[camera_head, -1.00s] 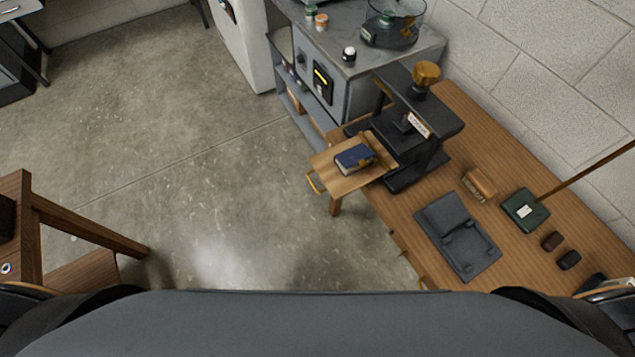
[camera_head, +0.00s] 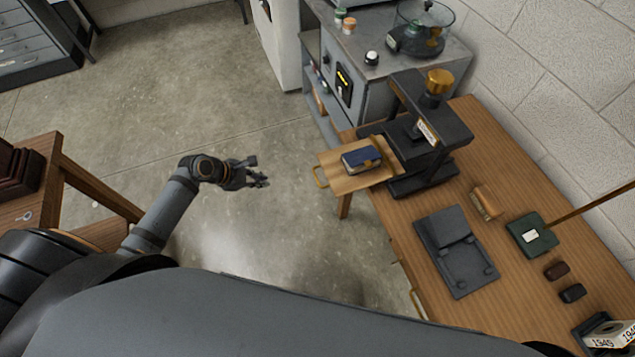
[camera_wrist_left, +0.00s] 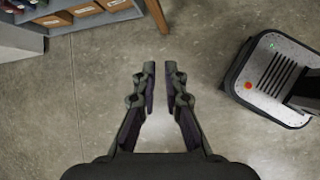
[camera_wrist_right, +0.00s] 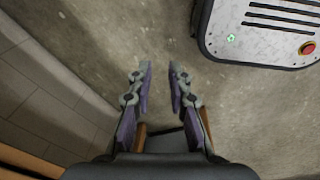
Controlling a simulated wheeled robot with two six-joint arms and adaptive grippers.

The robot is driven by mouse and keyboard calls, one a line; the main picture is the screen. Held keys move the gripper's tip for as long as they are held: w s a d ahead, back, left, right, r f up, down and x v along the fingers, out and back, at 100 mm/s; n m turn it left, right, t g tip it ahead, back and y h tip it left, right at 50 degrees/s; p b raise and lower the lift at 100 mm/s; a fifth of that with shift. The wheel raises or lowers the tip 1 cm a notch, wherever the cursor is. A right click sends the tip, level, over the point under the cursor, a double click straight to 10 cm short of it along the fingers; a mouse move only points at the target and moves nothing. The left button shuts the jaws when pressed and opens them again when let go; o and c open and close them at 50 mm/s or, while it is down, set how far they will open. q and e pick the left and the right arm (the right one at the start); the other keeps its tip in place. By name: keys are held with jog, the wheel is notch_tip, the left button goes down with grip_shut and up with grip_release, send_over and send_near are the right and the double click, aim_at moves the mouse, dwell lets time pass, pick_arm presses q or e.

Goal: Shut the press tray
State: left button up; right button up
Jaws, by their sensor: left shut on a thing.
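The black press (camera_head: 436,130) with a brass knob stands at the far end of the wooden table. Its wooden tray (camera_head: 335,184) is pulled out to the left, past the table edge, with a brass handle (camera_head: 320,176) on its outer end. A small blue book (camera_head: 355,161) lies on the tray. My left gripper (camera_head: 264,174) is left of the handle, apart from it, over the floor. In the left wrist view (camera_wrist_left: 160,76) its fingers are apart with nothing visible between them. My right gripper (camera_wrist_right: 160,76) shows only in its wrist view, fingers apart and empty.
A grey cabinet (camera_head: 385,85) stands behind the press. A wooden table (camera_head: 85,180) is at the left. The floor between is clear.

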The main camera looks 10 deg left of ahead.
pick_arm(q)
jog(key=shift+n+h, duration=0.7)
jog(key=d+r, duration=0.4)
jog(key=r, duration=0.1)
jog(key=shift+s+d+r, duration=0.15)
jog(key=shift+s+r, duration=0.05)
grip_shut()
jog(key=d+r+x, duration=0.1)
jog(key=d+x, duration=0.1)
jog(key=x, duration=1.1)
jog(key=shift+w+r, duration=0.35)
jog(key=shift+w, duration=0.05)
pick_arm(e)
jog(key=shift+s+r, duration=0.15)
jog(key=shift+r, duration=0.05)
